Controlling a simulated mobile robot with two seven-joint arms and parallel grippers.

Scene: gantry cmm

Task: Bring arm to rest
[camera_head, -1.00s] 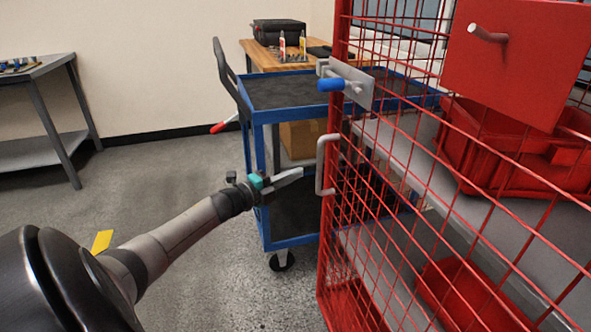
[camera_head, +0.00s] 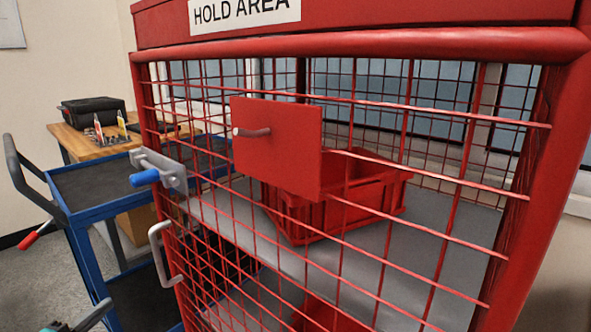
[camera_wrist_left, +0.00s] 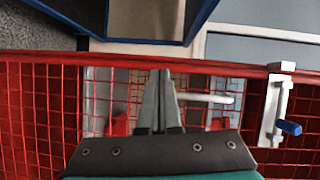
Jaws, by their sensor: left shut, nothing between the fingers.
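My left gripper (camera_head: 96,314) shows only in part at the lower left corner of the head view, left of the red cage. In the left wrist view its two grey fingers (camera_wrist_left: 160,76) are together with nothing between them. Behind them is the red mesh door (camera_wrist_left: 40,110) with its pale handle (camera_wrist_left: 205,98); I cannot tell whether the fingertips touch it. Most of my left arm is outside the head view. My right gripper is in neither view.
The red mesh cage (camera_head: 440,46) with a "HOLD AREA" sign (camera_head: 243,12) fills the right. Its latch (camera_head: 160,172) has a blue knob. A red bin (camera_head: 360,205) stands on a shelf inside. A blue cart (camera_head: 85,215) and a wooden table (camera_head: 75,140) stand left.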

